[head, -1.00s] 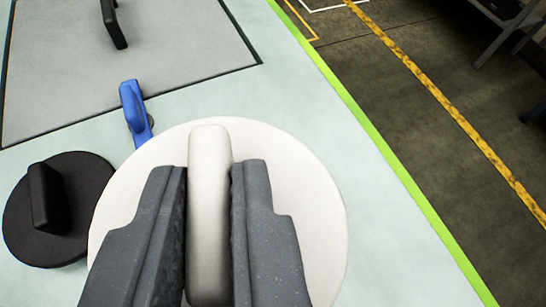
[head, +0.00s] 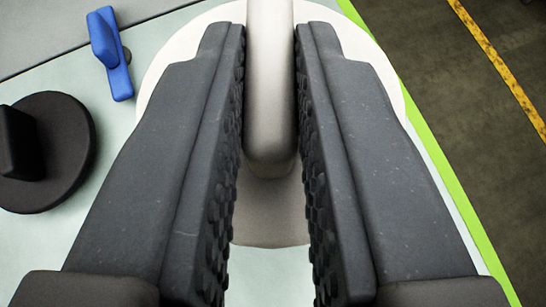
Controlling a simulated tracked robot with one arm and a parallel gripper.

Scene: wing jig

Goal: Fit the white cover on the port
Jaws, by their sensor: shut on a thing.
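The white cover (head: 172,58) is a round disc with an upright bar handle, in the upper middle of the head view. My gripper (head: 269,28) is shut on the handle, with one dark finger on each side of it. The fingers hide much of the disc, and the handle's top end is cut off by the frame's edge. I cannot tell whether the disc rests on the surface below or is held above it. The port is not visible in this view.
A black round cover with a handle (head: 70,150) lies to the left. A blue handled piece (head: 118,72) lies between it and the white cover. A grey panel (head: 40,25) is at the top left. A green edge strip (head: 432,140) borders the pale surface on the right, with dark floor beyond.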

